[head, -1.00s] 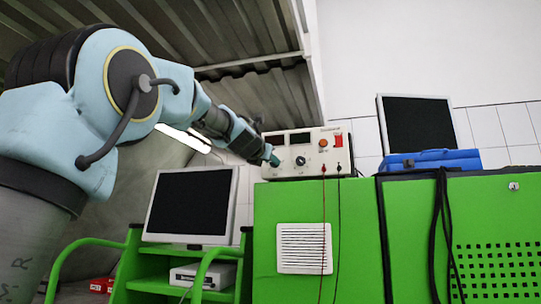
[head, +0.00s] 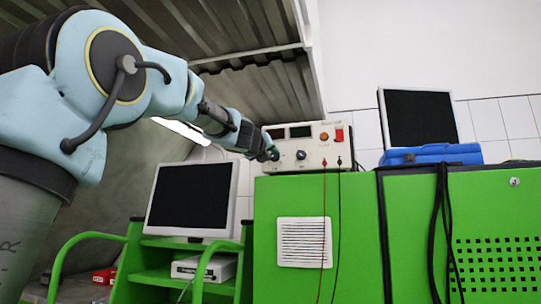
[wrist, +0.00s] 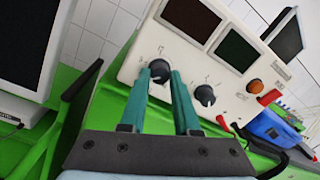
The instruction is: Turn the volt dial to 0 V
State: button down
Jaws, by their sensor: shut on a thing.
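The white power supply (head: 335,155) stands on top of the green bench, with two dark displays and two black dials on its front. In the wrist view, my gripper (wrist: 162,74) has its two teal fingers closed around the left black dial (wrist: 160,70). The right black dial (wrist: 205,95) is free, to the right of my fingers; it also shows in the head view (head: 301,155). The dial labels are too small to read, so I cannot tell which is marked volts. In the head view my gripper (head: 272,155) covers the left dial.
An orange lamp (wrist: 254,86) and a red switch (wrist: 268,97) sit right of the dials. Red and black leads hang down the green bench (head: 360,230). A blue case (head: 430,154) and a monitor stand to the right; another monitor (head: 191,200) stands at lower left.

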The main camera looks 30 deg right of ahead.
jog(key=shift+f, duration=0.1)
dwell(0.3)
jog(key=c, duration=0.6)
grip_release()
jog(key=shift+c, duration=0.2)
jog(key=shift+s+a, duration=0.1)
jog(key=b+v, duration=0.1)
jog(key=v, duration=0.9)
jog(key=shift+s+a+b, duration=0.15)
jog(key=shift+a+b, duration=0.05)
jog(key=shift+b, duration=0.15)
